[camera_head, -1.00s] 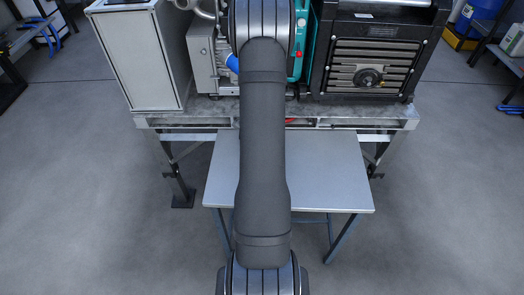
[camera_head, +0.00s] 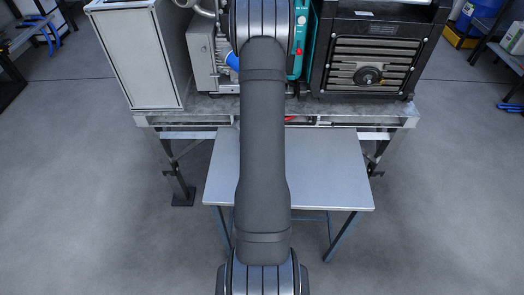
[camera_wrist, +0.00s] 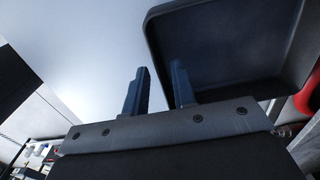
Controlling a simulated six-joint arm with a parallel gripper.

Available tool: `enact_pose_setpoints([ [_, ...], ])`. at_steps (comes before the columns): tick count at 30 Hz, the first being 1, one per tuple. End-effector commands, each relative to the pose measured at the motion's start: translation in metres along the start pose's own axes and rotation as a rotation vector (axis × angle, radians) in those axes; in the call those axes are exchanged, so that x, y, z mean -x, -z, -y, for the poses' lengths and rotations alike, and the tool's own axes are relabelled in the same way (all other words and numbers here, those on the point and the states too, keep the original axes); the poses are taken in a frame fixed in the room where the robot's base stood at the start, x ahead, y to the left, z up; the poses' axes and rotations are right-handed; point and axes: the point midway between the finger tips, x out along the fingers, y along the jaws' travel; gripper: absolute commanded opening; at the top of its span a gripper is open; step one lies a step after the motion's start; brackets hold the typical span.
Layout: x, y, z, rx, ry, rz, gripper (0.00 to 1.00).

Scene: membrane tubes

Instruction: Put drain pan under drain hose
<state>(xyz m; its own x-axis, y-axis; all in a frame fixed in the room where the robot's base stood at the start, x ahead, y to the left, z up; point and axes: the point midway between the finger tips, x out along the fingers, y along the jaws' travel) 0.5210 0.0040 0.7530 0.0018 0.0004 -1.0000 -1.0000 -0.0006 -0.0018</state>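A dark, shallow, rectangular pan (camera_wrist: 225,40) with rounded corners and a raised rim fills the upper right of the wrist view. It appears to be the drain pan. My gripper (camera_wrist: 160,66) is at its left wall, with two dark blue fingers apart. The left finger is outside the pan and the right finger overlaps its inside. A pale gap shows between the left finger and the wall, so I see no grip. In the head view my arm hides the gripper and pan. I cannot make out the drain hose.
A grey table (camera_head: 325,180) stands before a metal frame (camera_head: 400,121) carrying a pale cabinet (camera_head: 143,60) and a black machine (camera_head: 375,55). Something red (camera_wrist: 308,90) is right of the pan. Open floor lies on both sides.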

Motion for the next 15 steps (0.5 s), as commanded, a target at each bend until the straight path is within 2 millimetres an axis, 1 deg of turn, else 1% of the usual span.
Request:
enact_pose_setpoints([
  [5,0.013,0.0,0.001,0.0,0.003,0.0,0.24],
  [8,0.03,0.0,0.001,0.0,0.005,0.0,0.24],
  [15,0.08,0.0,0.001,0.0,0.006,0.0,0.24],
])
